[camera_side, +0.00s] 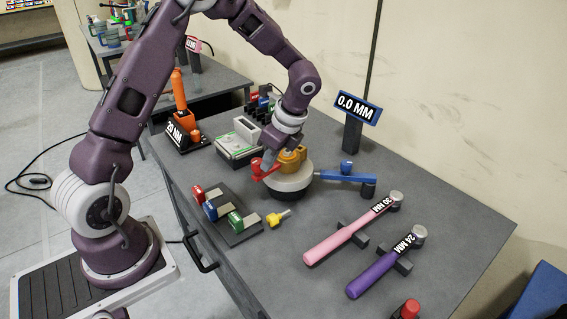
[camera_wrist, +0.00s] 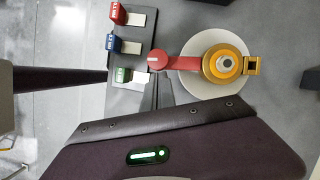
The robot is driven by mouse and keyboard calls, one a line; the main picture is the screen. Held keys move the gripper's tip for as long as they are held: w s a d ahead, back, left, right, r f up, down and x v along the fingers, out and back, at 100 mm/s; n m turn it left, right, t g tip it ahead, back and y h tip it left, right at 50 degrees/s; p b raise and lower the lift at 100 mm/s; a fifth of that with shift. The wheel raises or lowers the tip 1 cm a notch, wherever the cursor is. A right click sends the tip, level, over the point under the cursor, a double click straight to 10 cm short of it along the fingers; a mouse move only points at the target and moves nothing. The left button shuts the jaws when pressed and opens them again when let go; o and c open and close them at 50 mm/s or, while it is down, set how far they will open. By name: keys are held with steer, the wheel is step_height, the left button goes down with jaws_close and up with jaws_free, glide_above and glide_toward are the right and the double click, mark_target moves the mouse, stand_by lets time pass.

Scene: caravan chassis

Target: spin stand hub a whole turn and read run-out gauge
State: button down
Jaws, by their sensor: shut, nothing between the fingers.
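The stand hub (camera_side: 292,160) is a gold-orange round piece on a pale disc (camera_side: 296,182) with a dark base. In the wrist view the hub (camera_wrist: 225,64) shows from above, with a square gold tab on its right. A red arm (camera_side: 258,172) with a round knob reaches left from the hub; in the wrist view the red arm (camera_wrist: 176,62) points left. My gripper (camera_wrist: 163,92) is shut and empty, close beside the red arm; I cannot tell whether they touch. The gauge display (camera_side: 357,107) on a dark post reads 0.0 MM. A blue arm (camera_side: 345,177) stands right of the disc.
A rack (camera_side: 236,226) with red, blue and green tagged blocks and a yellow piece (camera_side: 277,219) lie at the front left. Pink (camera_side: 345,236) and purple (camera_side: 384,265) wrenches rest on the right. An orange tool (camera_side: 183,105) and a boxed item (camera_side: 238,148) stand behind left.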

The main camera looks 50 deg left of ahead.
steer(key=shift+s+a+m, duration=0.25)
steer(key=shift+a, duration=0.35)
steer(key=shift+s+a+m, duration=0.2)
steer(key=shift+a+m, duration=0.05)
steer(key=shift+a, duration=0.3)
